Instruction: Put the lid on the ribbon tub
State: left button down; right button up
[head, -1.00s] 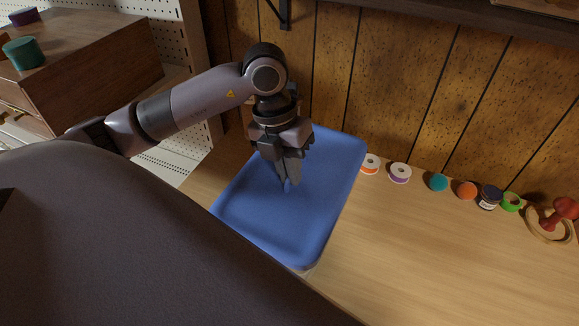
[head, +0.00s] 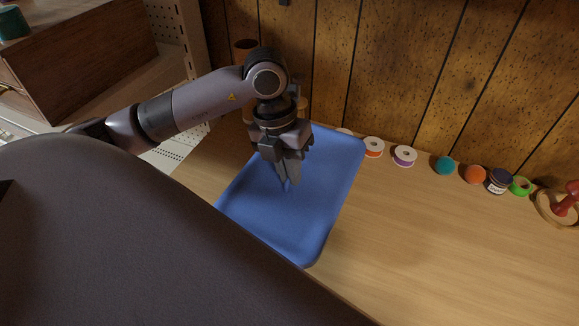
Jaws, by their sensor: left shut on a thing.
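The lid (head: 322,205) is a wide blue rectangular panel with rounded corners and a raised rim, over the wooden worktop. My left gripper (head: 288,185) points down at the middle of the lid and is shut on it; the gripped part is mostly hidden between the fingers. The ribbon tub cannot be made out; the lid and my own dark body cover the area where it could be. I cannot tell whether the lid touches anything below. My right gripper is not in view.
A wooden cabinet (head: 85,60) stands at left.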

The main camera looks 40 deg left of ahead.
pick_arm(q)
jog(key=c, duration=1.1)
grip_release()
jog(key=shift+c, duration=0.2)
notch_tip(320, 180, up, 7)
jog(key=a, duration=0.1)
jog(key=shift+s+a, duration=0.15)
jog(key=shift+a, duration=0.05)
